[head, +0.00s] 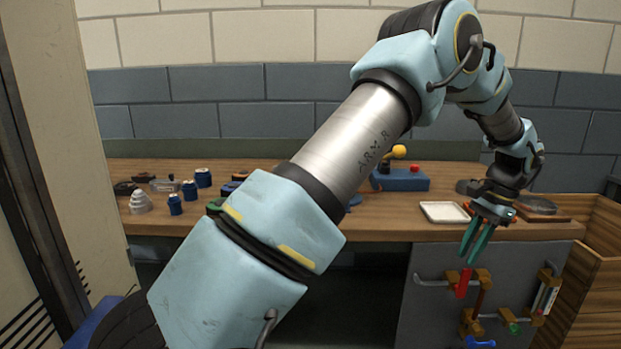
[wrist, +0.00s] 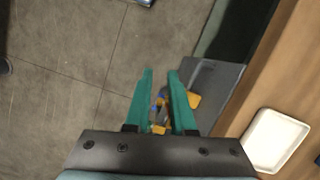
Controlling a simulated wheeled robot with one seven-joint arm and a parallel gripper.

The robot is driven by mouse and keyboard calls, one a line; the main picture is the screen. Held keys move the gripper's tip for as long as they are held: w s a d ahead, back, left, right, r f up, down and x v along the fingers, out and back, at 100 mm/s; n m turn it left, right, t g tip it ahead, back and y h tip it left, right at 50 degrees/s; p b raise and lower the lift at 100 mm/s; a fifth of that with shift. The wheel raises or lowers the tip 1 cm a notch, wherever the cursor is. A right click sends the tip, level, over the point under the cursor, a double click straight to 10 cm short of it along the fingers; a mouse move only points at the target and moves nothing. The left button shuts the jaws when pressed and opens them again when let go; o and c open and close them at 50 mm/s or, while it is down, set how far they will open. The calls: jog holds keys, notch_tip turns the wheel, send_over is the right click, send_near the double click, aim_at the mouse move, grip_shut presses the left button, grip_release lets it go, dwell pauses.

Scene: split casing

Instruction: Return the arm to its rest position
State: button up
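My arm reaches from the lower left across the head view to the right, above the wooden workbench. My gripper (head: 470,258) has two green fingers and hangs pointing down in front of the bench's front edge. In the wrist view my gripper (wrist: 160,78) shows its fingers apart with a gap between them. Nothing is held in the gap; the floor and parts of the cabinet front show through it.
A white tray (head: 444,212) lies on the bench beside my gripper. Below, a grey panel (head: 430,310) carries handles and coloured fittings. A blue box with a yellow knob (head: 403,179), blue cylinders (head: 189,190) and a wooden crate (head: 596,270) stand around. Open floor (wrist: 70,60) lies before the bench.

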jog(key=w+a+r+n+h, duration=0.1)
jog(key=w+a+r+n, duration=0.15)
jog(key=a, duration=0.85)
jog(key=w+a+r+n+h, duration=0.1)
jog(key=w+a+r+n, duration=0.2)
jog(key=a, duration=0.7)
jog(key=s+a+n+t, duration=0.1)
jog(key=s+a+n, duration=0.3)
jog(key=a, duration=0.7)
jog(key=s+a+f+n+t+h, duration=0.1)
jog(key=s+a+n, duration=0.3)
jog(key=a, duration=0.7)
jog(key=shift+s+f+n+p, duration=0.15)
jog(key=shift+s+n+p, duration=0.25)
jog(key=shift+s, duration=0.7)
